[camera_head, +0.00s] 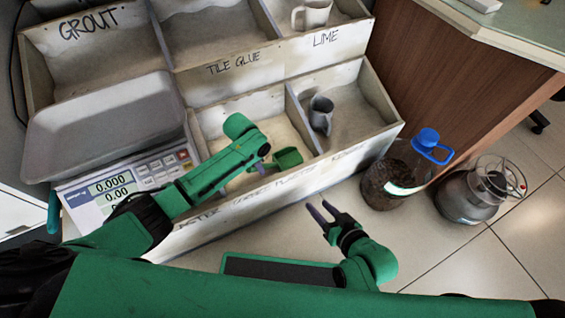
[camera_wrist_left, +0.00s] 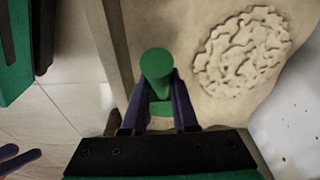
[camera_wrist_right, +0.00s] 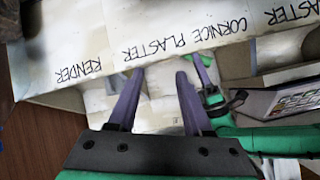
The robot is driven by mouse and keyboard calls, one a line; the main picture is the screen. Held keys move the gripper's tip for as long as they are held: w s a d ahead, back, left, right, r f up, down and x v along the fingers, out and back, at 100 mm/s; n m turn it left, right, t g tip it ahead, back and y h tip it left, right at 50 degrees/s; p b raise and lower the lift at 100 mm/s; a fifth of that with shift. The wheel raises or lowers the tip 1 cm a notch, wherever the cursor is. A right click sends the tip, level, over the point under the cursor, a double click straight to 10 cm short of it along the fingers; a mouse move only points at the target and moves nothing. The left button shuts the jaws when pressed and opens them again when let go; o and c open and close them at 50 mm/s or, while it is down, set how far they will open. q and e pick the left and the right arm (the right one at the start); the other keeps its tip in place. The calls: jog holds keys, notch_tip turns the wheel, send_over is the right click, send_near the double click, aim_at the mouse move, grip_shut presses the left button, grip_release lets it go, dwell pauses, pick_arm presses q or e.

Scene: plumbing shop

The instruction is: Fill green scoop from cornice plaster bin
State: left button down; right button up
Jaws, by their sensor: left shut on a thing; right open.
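The green scoop (camera_head: 288,158) is in the cornice plaster bin (camera_head: 262,207), in the front row of labelled bins. My left gripper (camera_head: 262,166) reaches down into this bin and is shut on the scoop. In the left wrist view the scoop (camera_wrist_left: 157,64) sits between the fingers of my left gripper (camera_wrist_left: 159,90), over pale powder with a lumpy round patch (camera_wrist_left: 243,52) beside it. Whether the scoop holds powder is hidden. My right gripper (camera_head: 322,208) is open and empty in front of the bins; the right wrist view shows the label CORNICE PLASTER (camera_wrist_right: 185,38) beyond its fingers.
A scale (camera_head: 130,190) with a grey tray (camera_head: 105,125) stands left of the bin. A grey mug (camera_head: 320,115) sits in the render bin to the right. A blue-capped bottle (camera_head: 395,175) and a metal canister (camera_head: 470,195) stand on the floor at right.

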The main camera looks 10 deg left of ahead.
pick_arm(q)
jog(key=shift+r, duration=0.25)
notch_tip(320, 180, up, 3)
jog(key=p, duration=0.3)
jog(key=shift+f, duration=0.15)
notch_tip(320, 180, up, 3)
jog(key=p, duration=0.4)
pick_arm(e)
jog(key=s+d+r+g+h, duration=0.3)
jog(key=d+r+g, duration=0.1)
jog(key=d, duration=0.2)
jog(key=s+d+r+g+h, duration=0.2)
jog(key=s+d+r+g, duration=0.15)
jog(key=d, duration=0.35)
pick_arm(q)
notch_tip(320, 180, up, 3)
jog(key=p, duration=0.3)
notch_tip(320, 180, up, 3)
jog(key=p, duration=0.3)
jog(key=shift+f, duration=0.1)
pick_arm(e)
notch_tip(320, 180, down, 16)
jog(key=s+d+h, duration=0.1)
jog(key=s+d, duration=0.1)
jog(key=shift+s+d+m+g, duration=0.3)
jog(key=shift+d+g, duration=0.05)
jog(key=shift+d, duration=0.05)
